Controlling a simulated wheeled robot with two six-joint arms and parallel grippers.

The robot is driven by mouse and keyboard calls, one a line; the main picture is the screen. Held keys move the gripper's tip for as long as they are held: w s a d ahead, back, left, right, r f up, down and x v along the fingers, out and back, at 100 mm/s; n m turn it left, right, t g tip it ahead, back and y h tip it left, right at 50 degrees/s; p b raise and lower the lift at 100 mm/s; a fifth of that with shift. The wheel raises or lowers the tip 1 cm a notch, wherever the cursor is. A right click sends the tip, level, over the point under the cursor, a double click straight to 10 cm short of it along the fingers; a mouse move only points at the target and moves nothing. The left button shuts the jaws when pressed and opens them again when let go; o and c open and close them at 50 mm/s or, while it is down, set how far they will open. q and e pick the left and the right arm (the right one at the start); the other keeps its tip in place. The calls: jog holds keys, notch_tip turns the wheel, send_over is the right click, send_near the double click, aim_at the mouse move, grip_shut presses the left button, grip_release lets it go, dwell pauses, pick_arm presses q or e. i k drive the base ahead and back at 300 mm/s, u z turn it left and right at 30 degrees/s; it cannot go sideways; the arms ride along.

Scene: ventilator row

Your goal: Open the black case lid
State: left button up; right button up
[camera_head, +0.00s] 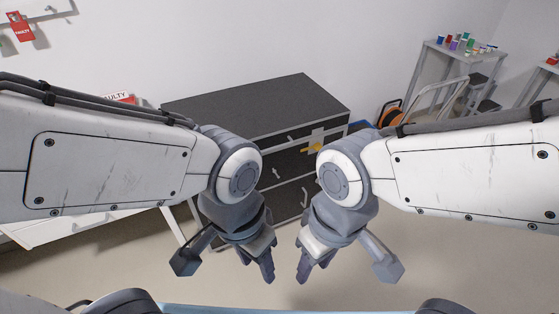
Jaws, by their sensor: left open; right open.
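The black case (262,106) stands against the back wall, in the middle of the head view. Its dark top is flat and looks shut. A yellow piece (314,147) and pale handles show on its front, which my arms partly hide. My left gripper (257,268) is open and empty, in front of the case and lower in the picture. My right gripper (315,269) is open and empty just to the right of it. Both point down and are apart from the case.
A grey table (440,49) with small coloured containers stands at the back right. An orange and black round item (390,113) and a metal-framed cart (440,98) sit near it. The floor in front of the case is clear.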

aim_at(274, 114)
jog(key=z, duration=0.5)
jog(key=i, duration=1)
jog(key=u, duration=0.3)
